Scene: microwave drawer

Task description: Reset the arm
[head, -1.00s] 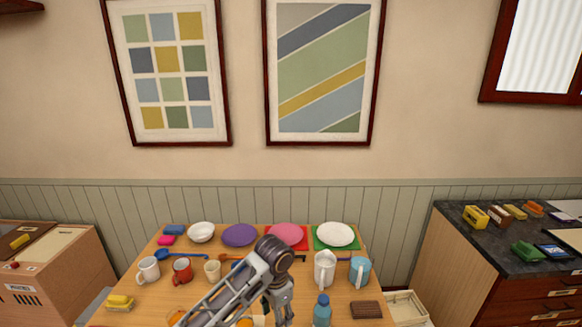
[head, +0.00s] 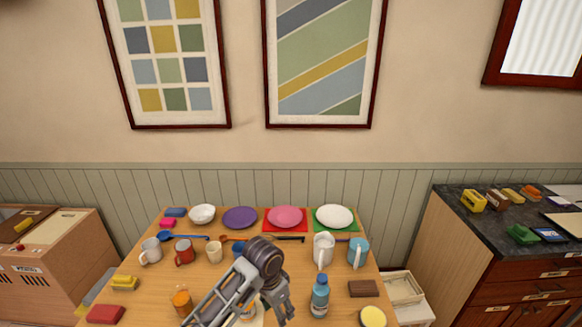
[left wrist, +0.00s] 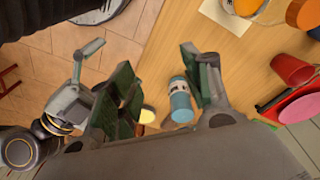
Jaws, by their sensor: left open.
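My left gripper (head: 277,312) hangs over the front middle of the wooden table, pointing down, left of a blue bottle (head: 320,297). Its fingers are apart in the left wrist view (left wrist: 163,85), with nothing held between them. The blue bottle (left wrist: 178,105) shows between and beyond the fingers, apparently standing on the table. At the left of the wrist view, a grey jointed part with a dark round joint (left wrist: 30,145) hangs over the floor; it seems to be my right arm, and its jaw state is unclear. The head view does not show my right arm.
The table (head: 150,290) carries plates, a bowl and mugs at the back. A glass of orange drink (head: 181,301), a red block (head: 106,314), a brown block (head: 363,288) and a yellow round item (head: 373,317) lie near the front. A dark-topped counter (head: 480,225) stands right.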

